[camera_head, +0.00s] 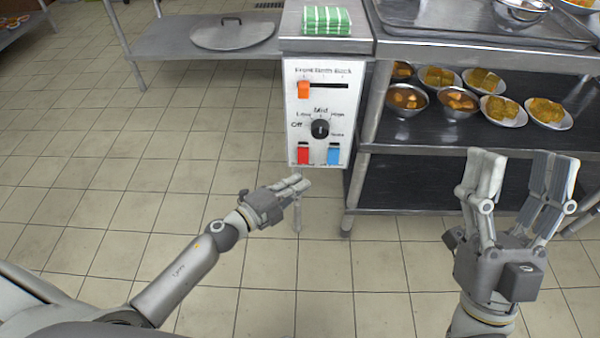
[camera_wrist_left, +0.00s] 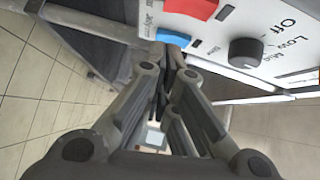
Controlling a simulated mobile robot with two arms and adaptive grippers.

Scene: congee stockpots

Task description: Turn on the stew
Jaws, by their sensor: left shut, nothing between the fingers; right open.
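A white control panel (camera_head: 297,88) faces me on the front of a metal cabinet. It has an orange slider (camera_head: 304,89) at the left of its slot and a black knob (camera_head: 320,129) ringed by Off, Low, Mid and High. Below sit a red switch (camera_head: 303,154) and a blue switch (camera_head: 334,154). My left gripper (camera_head: 304,184) is shut and empty just below the panel. In the left wrist view its fingertips (camera_wrist_left: 173,56) appear close to the blue switch (camera_wrist_left: 173,38); contact cannot be told. My right gripper (camera_head: 518,165) is open and empty before the shelves.
A green striped cloth (camera_head: 326,20) lies on the cabinet top. At the right, a metal shelf rack (camera_head: 470,50) holds several bowls and plates of food. A lid (camera_head: 232,31) lies on a low table at the back left. The tiled floor at left is clear.

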